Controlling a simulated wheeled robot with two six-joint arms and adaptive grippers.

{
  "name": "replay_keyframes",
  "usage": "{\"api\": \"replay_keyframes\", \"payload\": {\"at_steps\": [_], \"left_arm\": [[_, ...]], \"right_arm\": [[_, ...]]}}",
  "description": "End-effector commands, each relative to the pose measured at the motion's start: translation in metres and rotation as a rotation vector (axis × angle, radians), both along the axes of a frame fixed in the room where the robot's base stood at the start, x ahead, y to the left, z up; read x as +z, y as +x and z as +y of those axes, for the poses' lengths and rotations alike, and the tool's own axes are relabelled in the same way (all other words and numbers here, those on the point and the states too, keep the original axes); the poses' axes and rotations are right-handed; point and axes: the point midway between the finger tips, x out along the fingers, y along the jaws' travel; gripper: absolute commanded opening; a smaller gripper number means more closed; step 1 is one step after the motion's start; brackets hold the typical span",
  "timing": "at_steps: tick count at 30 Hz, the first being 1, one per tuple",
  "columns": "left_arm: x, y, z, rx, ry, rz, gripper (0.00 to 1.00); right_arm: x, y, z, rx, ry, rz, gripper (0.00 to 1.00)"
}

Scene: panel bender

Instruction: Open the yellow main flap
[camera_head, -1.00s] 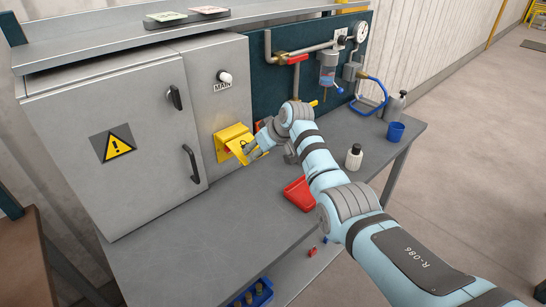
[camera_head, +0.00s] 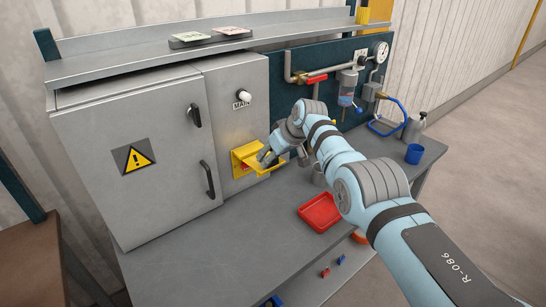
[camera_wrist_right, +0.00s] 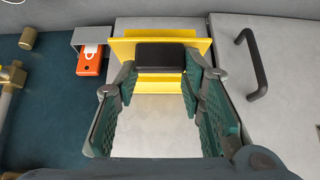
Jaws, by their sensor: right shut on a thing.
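The yellow main flap (camera_head: 265,166) sits on a yellow housing (camera_head: 240,157) on the grey cabinet front, below the MAIN knob (camera_head: 244,95). The flap stands out from the housing, tilted, with a bit of red showing beneath it. My right gripper (camera_head: 268,158) is at its outer edge, shut on the flap. In the right wrist view, my right gripper's fingers (camera_wrist_right: 160,82) lie on either side of a black block (camera_wrist_right: 160,56) in front of the yellow flap (camera_wrist_right: 125,50). The exact contact is partly hidden. My left gripper is not in view.
The cabinet door handle (camera_head: 207,180) is just left of the flap. Pipes with a red valve lever (camera_head: 316,79) are on the teal panel to the right. The bench front left is clear.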

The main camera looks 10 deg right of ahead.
Motion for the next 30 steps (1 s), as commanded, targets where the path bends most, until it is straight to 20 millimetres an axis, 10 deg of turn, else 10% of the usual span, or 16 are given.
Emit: {"api": "replay_keyframes", "payload": {"at_steps": [8, 9, 12, 30], "left_arm": [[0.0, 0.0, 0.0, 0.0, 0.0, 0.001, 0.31], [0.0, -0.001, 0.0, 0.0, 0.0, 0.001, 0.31], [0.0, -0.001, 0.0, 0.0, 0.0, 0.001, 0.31], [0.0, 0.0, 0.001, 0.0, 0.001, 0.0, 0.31]], "right_arm": [[0.004, 0.002, 0.0, -0.002, 0.004, -0.015, 0.0], [0.004, 0.002, 0.0, -0.002, 0.004, -0.016, 0.41], [0.003, 0.002, 0.0, -0.003, 0.003, -0.012, 0.57], [0.02, -0.01, -0.009, -0.005, 0.001, -0.008, 0.57]]}}
